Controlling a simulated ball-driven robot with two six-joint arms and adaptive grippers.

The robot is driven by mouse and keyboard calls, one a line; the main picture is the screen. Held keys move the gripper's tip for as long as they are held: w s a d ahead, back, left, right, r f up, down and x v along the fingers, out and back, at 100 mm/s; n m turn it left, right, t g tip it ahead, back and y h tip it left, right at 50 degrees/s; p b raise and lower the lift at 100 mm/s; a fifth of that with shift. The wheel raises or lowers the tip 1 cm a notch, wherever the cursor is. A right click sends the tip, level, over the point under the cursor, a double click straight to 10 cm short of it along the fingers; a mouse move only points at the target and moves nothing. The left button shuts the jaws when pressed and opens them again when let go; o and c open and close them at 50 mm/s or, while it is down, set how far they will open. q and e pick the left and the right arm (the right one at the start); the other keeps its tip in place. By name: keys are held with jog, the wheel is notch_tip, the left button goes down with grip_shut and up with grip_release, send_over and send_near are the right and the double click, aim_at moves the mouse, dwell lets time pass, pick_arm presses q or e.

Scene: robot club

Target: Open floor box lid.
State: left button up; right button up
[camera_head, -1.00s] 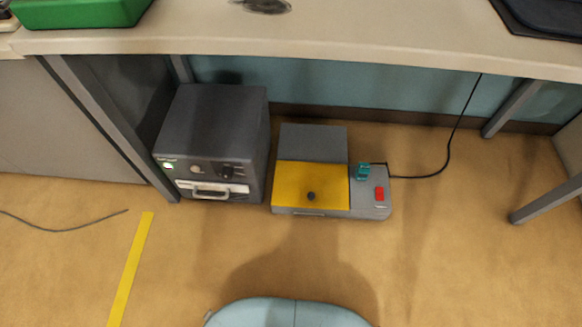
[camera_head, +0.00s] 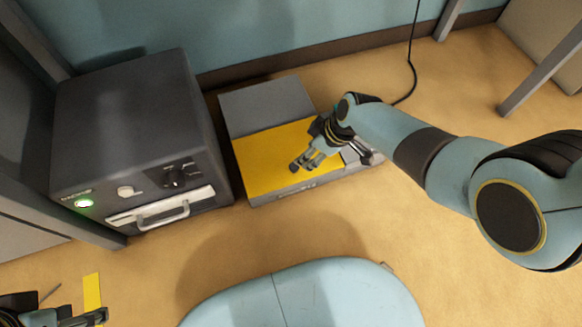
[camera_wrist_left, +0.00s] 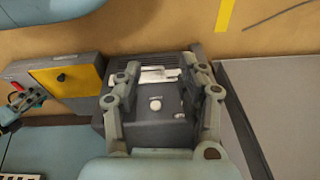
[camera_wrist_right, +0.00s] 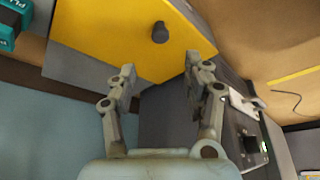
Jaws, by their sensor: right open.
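The floor box is a low grey unit (camera_head: 268,102) on the floor with a yellow lid (camera_head: 262,165), which lies flat and closed. Its black knob (camera_wrist_right: 160,32) shows in the right wrist view; in the head view my right gripper hides it. My right gripper (camera_head: 306,160) is over the lid's right part, open and empty. In the right wrist view its fingertips (camera_wrist_right: 160,68) are apart, with the knob beyond them, not between them. My left gripper (camera_wrist_left: 162,65) is open and empty, away from the box, partly seen at the head view's bottom left corner.
A dark grey cabinet (camera_head: 135,120) with a white handle (camera_head: 160,210) and a green light stands close left of the box. A black cable (camera_head: 412,60) runs behind. Table legs (camera_head: 540,68) stand at the right.

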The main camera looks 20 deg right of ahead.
jog(key=b, duration=0.4)
send_over(295, 166)
jog(key=s+d, duration=0.2)
notch_tip(295, 166, down, 5)
jog(key=shift+a+f, duration=0.1)
jog(key=shift+w+a+f, duration=0.15)
jog(key=shift+f, duration=0.15)
jog(key=shift+b+x, duration=0.95)
jog(key=shift+x, duration=0.25)
jog(key=shift+w+a+f+b, duration=0.15)
jog(key=shift+w+f+b, duration=0.1)
jog(key=shift+f+b, duration=0.2)
pick_arm(q)
jog(key=shift+w+d+f+t+h, duration=0.1)
jog(key=shift+w+d+f+t, duration=0.15)
jog(key=shift+w+f+t, duration=0.65)
jog(key=shift+w+d+f+t+h, duration=0.1)
jog(key=shift+w+d+f+t, duration=0.2)
jog(key=shift+w+t, duration=0.7)
jog(key=shift+w+d+f+t+h, duration=0.1)
jog(key=shift+w+d+f+t, duration=0.25)
jog(key=shift+t, duration=1.15)
pick_arm(e)
jog(key=shift+w+a+f, duration=0.15)
jog(key=shift+f, duration=0.2)
pick_arm(q)
jog(key=shift+w+a+f, duration=0.1)
jog(key=shift+f, duration=0.05)
pick_arm(e)
jog(key=shift+c, duration=0.2)
